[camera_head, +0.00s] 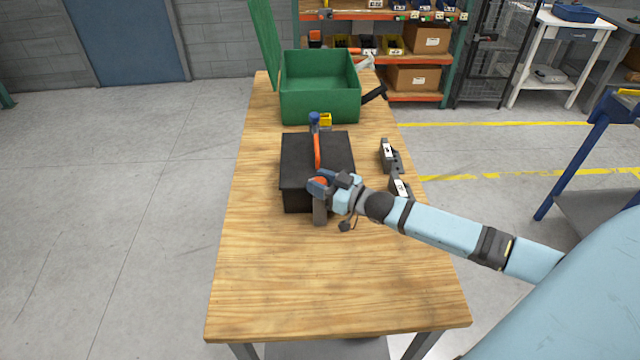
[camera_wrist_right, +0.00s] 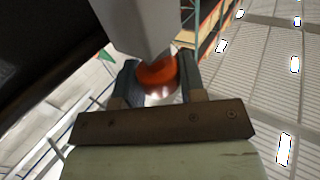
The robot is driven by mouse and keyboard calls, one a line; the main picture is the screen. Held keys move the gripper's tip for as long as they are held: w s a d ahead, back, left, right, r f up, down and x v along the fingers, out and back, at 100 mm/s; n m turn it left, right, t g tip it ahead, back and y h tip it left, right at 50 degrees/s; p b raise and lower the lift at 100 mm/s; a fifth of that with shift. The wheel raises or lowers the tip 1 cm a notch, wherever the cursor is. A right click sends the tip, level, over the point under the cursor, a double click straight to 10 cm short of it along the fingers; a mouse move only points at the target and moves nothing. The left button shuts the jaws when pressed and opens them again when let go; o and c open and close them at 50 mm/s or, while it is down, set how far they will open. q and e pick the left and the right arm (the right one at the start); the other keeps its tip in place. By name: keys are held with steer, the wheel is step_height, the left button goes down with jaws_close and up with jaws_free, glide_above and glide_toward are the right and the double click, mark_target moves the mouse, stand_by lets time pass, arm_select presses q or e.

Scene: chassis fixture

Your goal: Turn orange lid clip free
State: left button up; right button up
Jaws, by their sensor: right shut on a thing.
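A black box (camera_head: 300,150) sits on the wooden table, with an orange strip (camera_head: 317,150) running along its top. My right gripper (camera_head: 321,184) is at the box's near edge. It is shut on an orange rounded part (camera_wrist_right: 158,74), which shows between its two fingers in the right wrist view; I take it to be the orange lid clip. A grey upright block (camera_head: 319,210) stands just below the gripper at the box's front. The fingers partly cover the clip, so its exact turn cannot be told. My left gripper is not in view.
An open green bin (camera_head: 318,107) stands behind the box. A blue-and-yellow piece (camera_head: 325,119) is at the box's far edge. Two dark grey parts (camera_head: 390,155) lie to the right. The wooden table (camera_head: 320,290) is clear in front and along the left.

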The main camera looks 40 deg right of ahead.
steer(key=n+g+y+b, duration=0.1)
steer(key=n+g+y, duration=0.1)
steer(key=n+g+y+b, duration=0.1)
steer(key=n+y, duration=0.1)
steer(key=y, duration=0.1)
steer(key=shift+w+d+n+g+y+b, duration=0.15)
steer(key=shift+n+g+y+b, duration=0.15)
steer(key=shift+g+b, duration=0.1)
steer(key=n+g+y, duration=0.2)
steer(key=g, duration=0.1)
steer(key=shift+b, duration=0.3)
steer(key=shift+n+g+y, duration=0.9)
steer(key=shift+n+g, duration=0.3)
steer(key=shift+g, duration=0.4)
steer(key=shift+r, duration=0.1)
steer(key=o, duration=0.9)
